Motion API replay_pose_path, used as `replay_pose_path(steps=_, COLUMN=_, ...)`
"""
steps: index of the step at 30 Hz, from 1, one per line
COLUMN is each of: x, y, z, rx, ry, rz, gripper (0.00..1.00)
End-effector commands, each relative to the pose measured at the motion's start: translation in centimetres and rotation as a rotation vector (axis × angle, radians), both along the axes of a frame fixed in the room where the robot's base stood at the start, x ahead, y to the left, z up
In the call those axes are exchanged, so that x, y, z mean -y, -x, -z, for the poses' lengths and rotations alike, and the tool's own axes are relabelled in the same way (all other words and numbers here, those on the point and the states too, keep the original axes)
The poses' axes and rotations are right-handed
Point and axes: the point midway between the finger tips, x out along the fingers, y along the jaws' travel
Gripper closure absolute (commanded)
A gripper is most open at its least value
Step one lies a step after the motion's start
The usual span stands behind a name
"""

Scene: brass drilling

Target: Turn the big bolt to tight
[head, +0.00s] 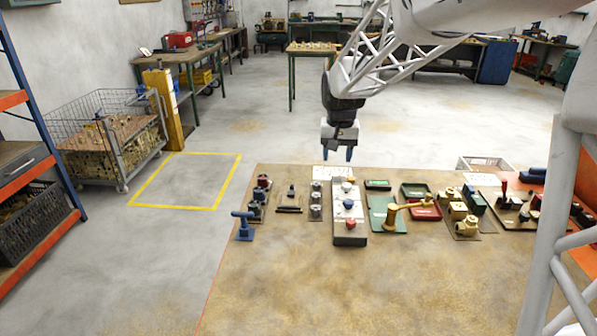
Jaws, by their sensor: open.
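My gripper (338,154) hangs pointing down near the far edge of the workbench (300,285), its two blue fingertips apart with nothing between them. It appears above the bench, apart from the fixtures. I cannot tell for certain which part is the big bolt; the fixtures are small in this view. Grey round parts (316,200) stand in a column just left of a grey block (350,239) with white, blue and red knobs. No tight marking can be read.
A blue T-handle (243,226) stands at the row's left end. A brass valve with a long lever (405,206) and brass fittings (460,212) stand to the right. The bench's front is clear.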

Motion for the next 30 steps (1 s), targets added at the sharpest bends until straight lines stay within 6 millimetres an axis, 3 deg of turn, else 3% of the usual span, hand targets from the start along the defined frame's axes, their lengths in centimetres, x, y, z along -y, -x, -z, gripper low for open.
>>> replay_pose_path(steps=18, x=-8.3, y=-12.4, z=8.4, rx=-0.052, ry=0.006, rz=-0.006, gripper=0.47)
replay_pose_path(steps=30, x=-13.3, y=-18.0, z=14.6, rx=-0.079, ry=0.012, rz=-0.008, gripper=0.47)
